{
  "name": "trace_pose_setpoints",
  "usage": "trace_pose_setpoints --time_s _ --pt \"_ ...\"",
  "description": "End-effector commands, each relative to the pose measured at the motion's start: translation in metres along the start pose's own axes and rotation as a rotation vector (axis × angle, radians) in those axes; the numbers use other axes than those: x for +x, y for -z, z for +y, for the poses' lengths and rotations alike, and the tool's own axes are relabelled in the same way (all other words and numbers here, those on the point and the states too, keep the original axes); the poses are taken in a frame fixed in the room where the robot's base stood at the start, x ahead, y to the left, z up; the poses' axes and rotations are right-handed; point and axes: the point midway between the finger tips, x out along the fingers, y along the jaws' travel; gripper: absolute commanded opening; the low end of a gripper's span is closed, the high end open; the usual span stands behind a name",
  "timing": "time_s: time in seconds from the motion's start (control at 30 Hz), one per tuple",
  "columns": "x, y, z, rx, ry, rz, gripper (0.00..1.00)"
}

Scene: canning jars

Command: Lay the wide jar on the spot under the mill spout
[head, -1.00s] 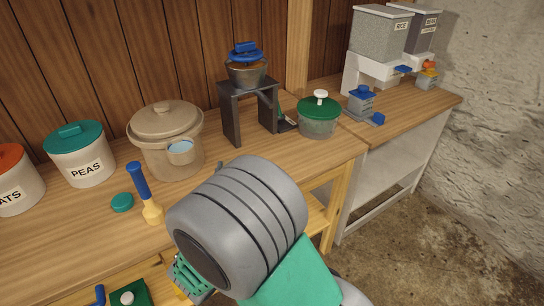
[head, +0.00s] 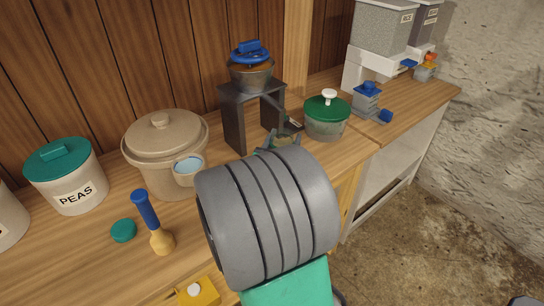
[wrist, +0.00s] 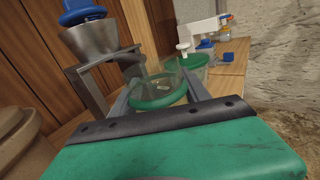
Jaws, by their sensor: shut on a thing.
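In the wrist view my gripper (wrist: 160,98) is shut on a wide clear glass jar with a green band (wrist: 155,101), held between the two grey fingers. The jar looks tilted in that view. The mill has a metal hopper (head: 251,77) with a blue crank top, on a dark stand (head: 233,122); it also shows in the wrist view (wrist: 92,42), left of the jar. In the head view my thick grey arm hides most of the gripper and jar, which are just in front of the mill stand. The spot under the spout cannot be made out.
A green-lidded glass container (head: 326,118) stands close to the right of the mill. A beige crock (head: 165,140), a blue-and-yellow tool (head: 153,225), a teal lid (head: 123,231) and the PEAS canister (head: 68,177) stand left. Grain dispensers (head: 381,30) are at the back right.

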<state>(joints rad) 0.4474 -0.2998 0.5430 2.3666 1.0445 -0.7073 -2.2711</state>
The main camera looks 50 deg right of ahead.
Motion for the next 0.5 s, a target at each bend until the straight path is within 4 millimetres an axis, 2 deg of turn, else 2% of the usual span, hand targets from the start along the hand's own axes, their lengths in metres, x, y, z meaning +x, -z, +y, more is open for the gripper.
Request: trace_pose_setpoints --time_s 0.13,0.37,0.5 --pt "0.024 0.013 0.002 0.0 0.004 0.002 0.06" --pt "0.089 0.043 0.014 0.0 0.002 0.001 0.06" --pt "0.115 0.078 0.019 -0.002 0.0 0.002 0.06"
